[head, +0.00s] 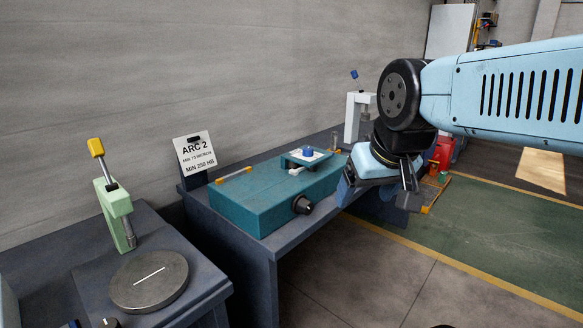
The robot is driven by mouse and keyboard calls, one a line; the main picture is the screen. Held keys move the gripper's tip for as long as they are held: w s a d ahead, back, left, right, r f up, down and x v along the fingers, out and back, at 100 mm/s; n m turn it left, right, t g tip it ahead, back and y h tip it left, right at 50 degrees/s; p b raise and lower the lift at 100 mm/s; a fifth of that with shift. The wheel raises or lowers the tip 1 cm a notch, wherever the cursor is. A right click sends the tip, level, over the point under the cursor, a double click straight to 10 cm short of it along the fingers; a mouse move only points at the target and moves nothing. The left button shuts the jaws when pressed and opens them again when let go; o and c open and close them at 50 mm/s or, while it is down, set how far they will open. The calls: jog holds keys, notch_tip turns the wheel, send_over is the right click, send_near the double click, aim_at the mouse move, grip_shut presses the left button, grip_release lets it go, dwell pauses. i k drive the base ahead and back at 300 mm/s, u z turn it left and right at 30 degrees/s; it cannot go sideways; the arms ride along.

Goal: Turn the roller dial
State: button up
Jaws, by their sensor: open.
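A teal machine box (240,210) sits on a dark bench. A black round knob with a light mark (302,205) sticks out of its front face; it looks like the roller dial, though no label shows on it. A blue knob (308,152) stands on a pale plate on top of the box, with a small white lever (297,170) in front. My gripper (378,196) is open, to the right of the box and apart from the black knob. Its fingers point down, and nothing shows between them.
At left are a green clamp stand (117,205) and a round grey disc (149,280). The floor before the bench is clear.

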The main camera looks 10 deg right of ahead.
aim_at(307, 151)
jog(key=u, duration=0.05)
jog(key=k, duration=0.6)
jog(key=z, duration=0.4)
jog(key=i, duration=1.7)
jog(key=u, duration=0.4)
